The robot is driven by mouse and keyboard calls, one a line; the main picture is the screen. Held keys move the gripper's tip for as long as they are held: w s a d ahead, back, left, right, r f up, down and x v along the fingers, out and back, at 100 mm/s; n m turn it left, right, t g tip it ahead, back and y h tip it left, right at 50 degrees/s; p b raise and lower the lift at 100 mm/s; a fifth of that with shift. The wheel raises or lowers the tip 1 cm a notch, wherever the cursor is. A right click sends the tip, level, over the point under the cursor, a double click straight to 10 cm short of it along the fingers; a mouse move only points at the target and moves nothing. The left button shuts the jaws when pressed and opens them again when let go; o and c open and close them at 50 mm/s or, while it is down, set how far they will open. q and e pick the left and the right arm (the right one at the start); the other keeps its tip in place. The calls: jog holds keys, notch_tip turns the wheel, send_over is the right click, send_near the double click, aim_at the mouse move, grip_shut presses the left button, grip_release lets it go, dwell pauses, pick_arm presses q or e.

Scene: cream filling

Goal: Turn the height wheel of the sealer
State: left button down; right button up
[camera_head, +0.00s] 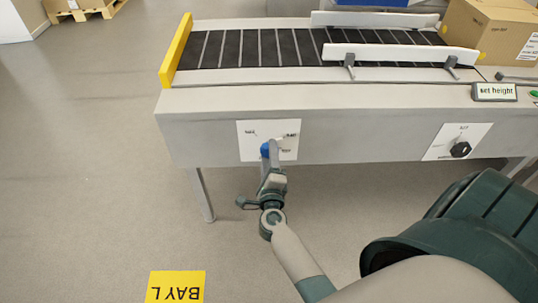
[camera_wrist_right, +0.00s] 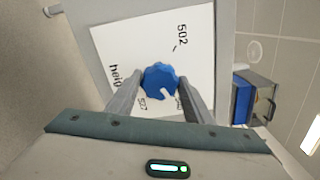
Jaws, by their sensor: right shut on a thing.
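The height wheel is a small blue knob (camera_head: 265,150) on a white plate (camera_head: 253,128) on the front of the sealer (camera_head: 350,103). My right gripper (camera_head: 270,152) is shut on the knob, with one finger on each side (camera_wrist_right: 157,92). A display (camera_head: 495,91) on the sealer reads "set height". My left gripper is not in view.
A black knob (camera_head: 460,149) sits on a second white plate to the right. A cardboard box (camera_head: 490,30) stands on the right end of the conveyor (camera_head: 290,47). A yellow end plate (camera_head: 175,50) closes the left end. The floor at left is clear around a "BAY L" sign (camera_head: 176,286).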

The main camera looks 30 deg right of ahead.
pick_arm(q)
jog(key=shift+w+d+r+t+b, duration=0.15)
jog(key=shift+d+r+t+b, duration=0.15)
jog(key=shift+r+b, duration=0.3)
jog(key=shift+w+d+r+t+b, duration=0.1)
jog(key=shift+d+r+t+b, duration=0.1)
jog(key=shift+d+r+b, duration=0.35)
pick_arm(e)
jog(key=shift+m, duration=4.7)
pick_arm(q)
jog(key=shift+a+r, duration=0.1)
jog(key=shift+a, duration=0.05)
pick_arm(e)
jog(key=o, duration=1)
jog(key=shift+d, duration=0.1)
jog(key=shift+o, duration=0.2)
pick_arm(q)
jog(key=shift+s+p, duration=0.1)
jog(key=shift+p, duration=0.2)
pick_arm(e)
jog(key=shift+r, duration=0.15)
